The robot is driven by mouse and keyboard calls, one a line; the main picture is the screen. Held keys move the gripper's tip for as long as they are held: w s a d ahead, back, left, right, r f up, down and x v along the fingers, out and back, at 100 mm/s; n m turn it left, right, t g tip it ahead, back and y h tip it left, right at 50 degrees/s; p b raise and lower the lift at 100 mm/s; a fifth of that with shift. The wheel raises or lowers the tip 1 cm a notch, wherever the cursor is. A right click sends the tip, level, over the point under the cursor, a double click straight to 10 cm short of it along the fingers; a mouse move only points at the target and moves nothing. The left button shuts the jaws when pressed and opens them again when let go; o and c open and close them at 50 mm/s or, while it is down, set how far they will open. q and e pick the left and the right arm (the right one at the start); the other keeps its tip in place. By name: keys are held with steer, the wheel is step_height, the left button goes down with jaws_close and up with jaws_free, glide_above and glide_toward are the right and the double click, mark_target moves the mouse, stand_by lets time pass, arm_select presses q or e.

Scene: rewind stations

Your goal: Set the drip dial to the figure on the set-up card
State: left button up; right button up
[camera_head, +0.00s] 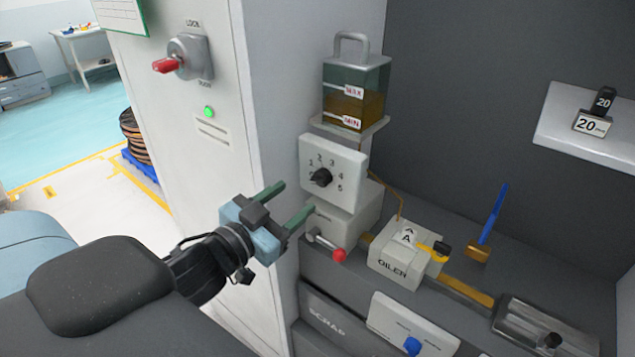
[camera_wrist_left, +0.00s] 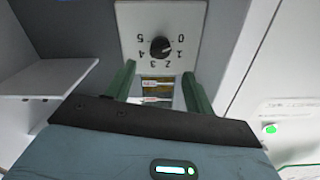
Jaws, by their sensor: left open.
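The drip dial is a black knob (camera_head: 320,177) on a pale plate (camera_head: 347,155) with figures around it, below the oil reservoir. It also shows upside down in the left wrist view (camera_wrist_left: 160,47), where figures from 0 to 5 are visible. I cannot tell for sure which figure the knob points to. My left gripper (camera_head: 294,201) is open and empty, to the lower left of the dial. In the wrist view its green fingers (camera_wrist_left: 158,75) point toward the plate, apart from the knob. A green-edged sheet (camera_head: 119,12) at the top left is cut off; I cannot read it.
The reservoir (camera_head: 355,95) with MAX and MIN marks stands above the dial. Below are a red-tipped lever (camera_head: 338,255) and the OILER block (camera_head: 395,268). A blue-handled brush (camera_head: 491,220) stands to the right. A white shelf (camera_head: 555,123) carries tags marked 20.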

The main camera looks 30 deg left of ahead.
mark_target(317, 182)
arm_select(q)
steer(key=w+b, duration=0.2)
steer(key=w, duration=0.1)
steer(key=shift+d+f, duration=0.1)
steer(key=shift+f, duration=0.25)
steer(key=shift+w+r+b, duration=0.1)
steer(key=shift+w+b, duration=0.6)
steer(key=shift+w, duration=0.2)
steer(key=shift+w+r, duration=0.2)
steer(key=shift+w, duration=0.2)
steer(key=shift+w+d, duration=0.15)
steer(key=shift+w, duration=0.6)
arm_select(e)
steer(key=shift+g, duration=0.4)
steer(key=f, duration=0.1)
steer(key=s+f, duration=0.2)
steer(key=shift+a+f, duration=0.35)
arm_select(q)
steer(key=shift+c, duration=0.4)
arm_select(e)
steer(key=shift+s+f, duration=0.1)
steer(key=shift+f, duration=0.05)
